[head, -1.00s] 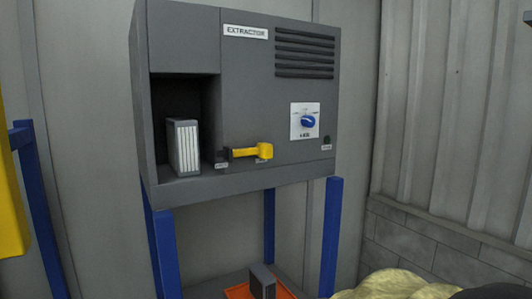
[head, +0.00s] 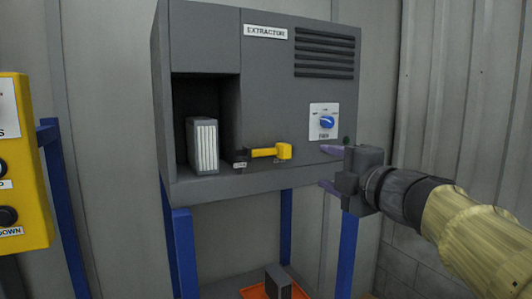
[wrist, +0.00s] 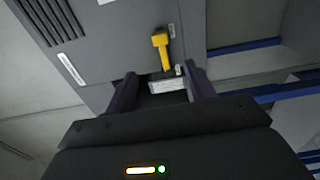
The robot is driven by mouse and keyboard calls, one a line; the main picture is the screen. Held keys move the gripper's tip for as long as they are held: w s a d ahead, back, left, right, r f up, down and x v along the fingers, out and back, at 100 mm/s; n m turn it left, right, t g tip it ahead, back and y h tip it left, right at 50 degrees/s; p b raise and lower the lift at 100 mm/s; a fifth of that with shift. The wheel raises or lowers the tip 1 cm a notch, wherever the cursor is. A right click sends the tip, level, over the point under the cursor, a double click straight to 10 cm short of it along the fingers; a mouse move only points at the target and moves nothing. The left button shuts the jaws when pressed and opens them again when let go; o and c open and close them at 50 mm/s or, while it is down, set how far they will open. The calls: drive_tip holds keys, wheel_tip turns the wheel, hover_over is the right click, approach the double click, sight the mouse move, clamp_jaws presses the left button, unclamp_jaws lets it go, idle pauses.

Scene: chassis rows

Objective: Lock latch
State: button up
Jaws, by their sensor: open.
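The yellow latch handle (head: 268,152) lies roughly level on the front of the grey extractor cabinet (head: 262,95), just right of its open bay. It also shows in the wrist view (wrist: 162,48), beyond the fingertips. A grey cartridge with a pale ribbed face (head: 203,146) stands upright in the bay; its pale face also shows in the wrist view (wrist: 168,84). My gripper (head: 328,168) is open and empty, to the right of the latch and apart from it, near the cabinet's lower right corner.
A blue knob on a white plate (head: 326,121) is above my gripper. Blue legs (head: 184,252) carry the cabinet. An orange tray (head: 255,291) with a dark block (head: 279,279) is below. A yellow control box (head: 22,160) is at the left.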

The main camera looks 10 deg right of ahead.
sight(286, 153)
drive_tip(key=p+x, duration=0.4)
drive_tip(key=x, duration=1.3)
drive_tip(key=shift+w, duration=0.25)
drive_tip(key=shift+s, duration=0.1)
drive_tip(key=shift+c, duration=0.2)
drive_tip(key=shift+f, duration=0.1)
clamp_jaws()
drive_tip(key=shift+a, duration=0.1)
drive_tip(key=shift+a, duration=0.15)
